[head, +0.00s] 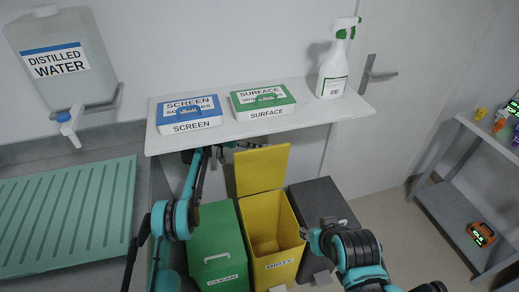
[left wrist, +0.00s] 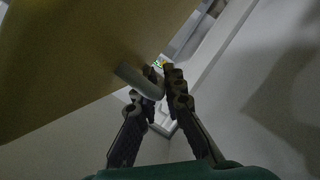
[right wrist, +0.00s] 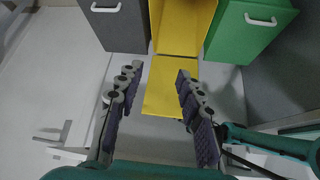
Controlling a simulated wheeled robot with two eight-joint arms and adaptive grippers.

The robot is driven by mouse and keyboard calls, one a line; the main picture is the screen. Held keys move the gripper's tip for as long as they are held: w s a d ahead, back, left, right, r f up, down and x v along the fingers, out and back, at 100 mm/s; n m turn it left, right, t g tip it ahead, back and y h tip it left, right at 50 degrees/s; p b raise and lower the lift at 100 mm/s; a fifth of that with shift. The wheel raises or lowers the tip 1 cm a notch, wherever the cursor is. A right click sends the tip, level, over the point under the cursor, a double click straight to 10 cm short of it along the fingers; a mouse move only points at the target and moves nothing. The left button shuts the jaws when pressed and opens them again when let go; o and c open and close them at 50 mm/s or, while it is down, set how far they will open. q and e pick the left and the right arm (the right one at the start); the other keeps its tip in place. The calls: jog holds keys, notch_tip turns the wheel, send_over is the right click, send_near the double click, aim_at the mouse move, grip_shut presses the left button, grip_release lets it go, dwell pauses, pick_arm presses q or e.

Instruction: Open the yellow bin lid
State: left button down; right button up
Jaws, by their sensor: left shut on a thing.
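The yellow bin (head: 287,247) stands between the green and dark grey bins. Its yellow lid (head: 262,170) is raised to about upright at the back, and the inside shows empty. The lid also shows in the left wrist view (left wrist: 70,60) and the right wrist view (right wrist: 165,95). My left arm reaches under the shelf behind the lid; my left gripper (left wrist: 159,80) is shut on the lid's grey handle (left wrist: 138,80). The lid hides part of this gripper in the head view. My right gripper (right wrist: 157,85) is open and empty, near the yellow bin's front right.
The green bin (head: 212,245) and dark grey bin (head: 318,205) are closed. A white shelf (head: 330,108) above them holds two boxes, blue-labelled (head: 189,112) and green-labelled (head: 262,100), and a spray bottle (head: 336,65). A grey rack (head: 460,215) stands at right, with free floor before it.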

jog(key=shift+w, duration=0.2)
jog(key=c, duration=0.5)
jog(key=w+a+m, duration=0.1)
jog(key=w+m, duration=0.1)
jog(key=w, duration=0.1)
jog(key=w+a+r+m+t, duration=0.1)
jog(key=w+m, duration=0.1)
jog(key=w, duration=0.2)
jog(key=w+a+r+m, duration=0.1)
jog(key=w+m, duration=0.2)
jog(key=w, duration=0.1)
jog(key=shift+y, duration=0.4)
grip_shut()
jog(key=m+t+y, duration=0.1)
jog(key=m+t, duration=0.1)
jog(key=m, duration=0.7)
send_near(263, 157)
notch_tip(263, 157, down, 3)
jog(key=w, duration=0.3)
jog(key=shift+w+a+f, duration=0.2)
jog(key=shift+a+f, duration=0.1)
jog(key=shift+a, duration=0.05)
jog(key=shift+w+a+r, duration=0.1)
jog(key=shift+w, duration=0.45)
